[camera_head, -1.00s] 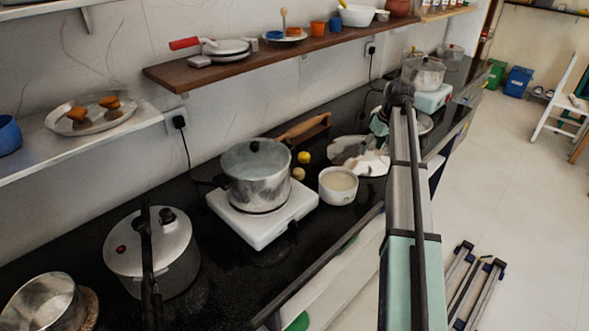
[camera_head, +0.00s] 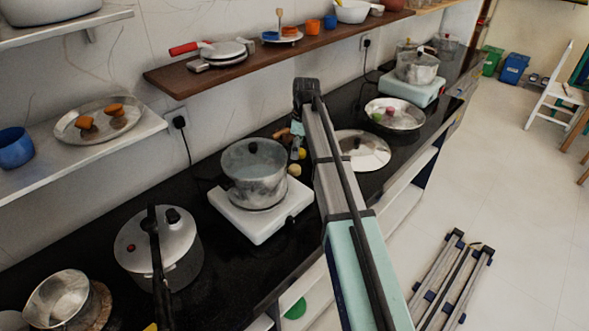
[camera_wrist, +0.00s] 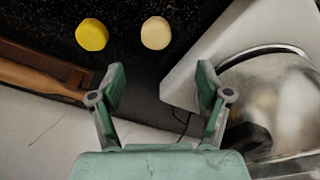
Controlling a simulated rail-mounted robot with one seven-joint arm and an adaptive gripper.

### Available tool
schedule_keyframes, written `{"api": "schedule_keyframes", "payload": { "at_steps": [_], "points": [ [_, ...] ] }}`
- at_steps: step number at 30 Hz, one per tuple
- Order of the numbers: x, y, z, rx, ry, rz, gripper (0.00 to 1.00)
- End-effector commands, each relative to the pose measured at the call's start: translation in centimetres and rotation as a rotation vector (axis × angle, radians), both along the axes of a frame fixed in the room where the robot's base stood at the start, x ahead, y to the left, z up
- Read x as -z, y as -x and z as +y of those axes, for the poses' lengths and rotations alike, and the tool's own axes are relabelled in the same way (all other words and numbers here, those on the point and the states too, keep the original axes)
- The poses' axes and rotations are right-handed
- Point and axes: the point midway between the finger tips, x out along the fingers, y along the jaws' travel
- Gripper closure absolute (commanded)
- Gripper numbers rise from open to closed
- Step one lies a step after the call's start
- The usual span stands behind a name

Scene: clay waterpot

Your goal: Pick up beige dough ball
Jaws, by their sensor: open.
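The beige dough ball (camera_wrist: 156,33) lies on the black counter near the top middle of the wrist view. It also shows in the head view (camera_head: 294,170), right of the pot on the white burner. A yellow ball (camera_wrist: 92,34) lies to its left in the wrist view, apart from it, and behind it in the head view (camera_head: 302,154). My gripper (camera_wrist: 160,82) is open and empty, its two green fingers spread. The beige ball appears beyond the fingertips, in line with the gap between them, and not touched. In the head view my arm hides most of the gripper.
A lidded pot (camera_head: 254,180) on a white burner (camera_head: 278,218) stands close to the balls; it is at right in the wrist view. A wooden-handled tool (camera_wrist: 40,72) lies at left there. A wooden shelf (camera_head: 215,70) runs along the wall above the counter.

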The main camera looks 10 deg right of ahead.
Motion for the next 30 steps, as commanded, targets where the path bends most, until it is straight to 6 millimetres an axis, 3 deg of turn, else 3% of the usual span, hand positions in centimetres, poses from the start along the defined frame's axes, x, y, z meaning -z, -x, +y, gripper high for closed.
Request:
{"api": "schedule_keyframes", "payload": {
  "at_steps": [6,17,30],
  "points": [
    [3.5,-0.1,0.4,0.0,0.0,0.001,0.23],
    [5.3,-0.4,0.5,0.001,0.0,0.001,0.23],
    [9.7,-0.8,0.6,0.001,-0.001,-0.001,0.23]
  ]
}}
